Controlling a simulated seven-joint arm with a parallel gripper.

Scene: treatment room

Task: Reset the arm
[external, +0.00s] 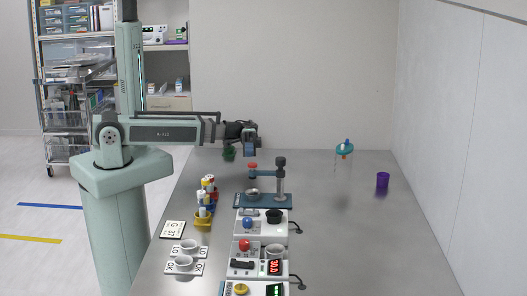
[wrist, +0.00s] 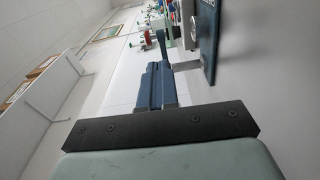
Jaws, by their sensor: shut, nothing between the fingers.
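My arm (external: 165,132) stretches level to the right from its pale green column, over the far left part of the table. My gripper (external: 252,153) is at its end, above and a little left of the small stand with the red knob. It is shut and empty. In the wrist view my gripper (wrist: 158,66) shows as dark blue fingers close together, beyond a black bar. It touches nothing that I can see.
The blue-based stand (external: 281,180) rises just below my gripper. Several devices with coloured knobs line the table (external: 350,240) in front. A yellow tube holder (external: 202,220) and white cups (external: 184,262) are at left. A purple cup (external: 382,180) stands right; the table's right side is mostly clear.

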